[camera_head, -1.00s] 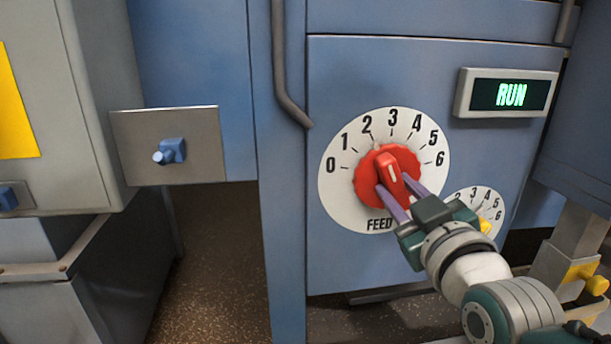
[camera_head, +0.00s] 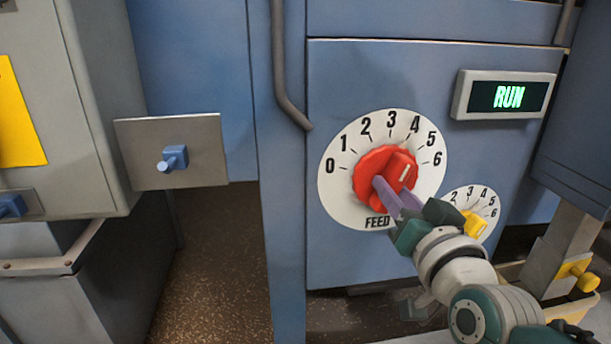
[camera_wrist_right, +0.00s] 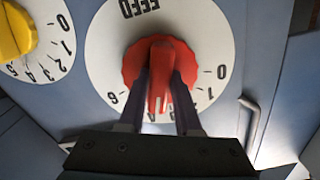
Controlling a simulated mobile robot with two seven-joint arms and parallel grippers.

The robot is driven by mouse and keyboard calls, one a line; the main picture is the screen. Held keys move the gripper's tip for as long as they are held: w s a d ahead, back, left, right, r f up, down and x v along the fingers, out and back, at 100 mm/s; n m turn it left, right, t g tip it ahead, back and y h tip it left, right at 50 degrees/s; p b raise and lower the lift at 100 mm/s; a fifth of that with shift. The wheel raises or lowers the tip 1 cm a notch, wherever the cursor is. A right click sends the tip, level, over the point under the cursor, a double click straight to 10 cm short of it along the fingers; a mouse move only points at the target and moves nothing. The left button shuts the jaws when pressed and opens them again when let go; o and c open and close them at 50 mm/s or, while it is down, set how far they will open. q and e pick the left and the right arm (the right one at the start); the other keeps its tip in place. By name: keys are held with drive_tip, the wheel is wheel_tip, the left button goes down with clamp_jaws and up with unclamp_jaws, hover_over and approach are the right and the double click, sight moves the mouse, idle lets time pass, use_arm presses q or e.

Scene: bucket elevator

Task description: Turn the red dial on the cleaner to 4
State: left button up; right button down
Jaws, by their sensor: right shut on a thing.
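The red dial (camera_head: 367,167) sits on a round white scale (camera_head: 336,194) numbered 0 to 6, marked FEED, on the blue panel. Its raised red grip, with a white mark, points up and right, toward the 4-to-5 side of the scale; I cannot tell the exact number. My right gripper (camera_head: 385,192) is shut on the grip, coming from the lower right. In the right wrist view the red dial (camera_wrist_right: 159,60) appears upside down, its grip between the two fingers (camera_wrist_right: 160,92). The gripper hides some numbers there. My left gripper is not in view.
A smaller scale with a yellow knob (camera_head: 474,224) is just right of my right gripper. A display reading RUN (camera_head: 509,95) is at upper right. A grey plate with a blue knob (camera_head: 173,158) is at left. A pipe (camera_head: 281,60) runs down left of the panel.

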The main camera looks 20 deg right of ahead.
drive_tip(key=shift+m, duration=0.4)
drive_tip(key=c, duration=0.6)
unclamp_jaws()
drive_tip(key=shift+s, duration=0.1)
drive_tip(key=p+v, duration=0.2)
drive_tip(key=v, duration=0.7)
drive_tip(key=shift+s, duration=0.4)
drive_tip(key=shift+a, duration=0.1)
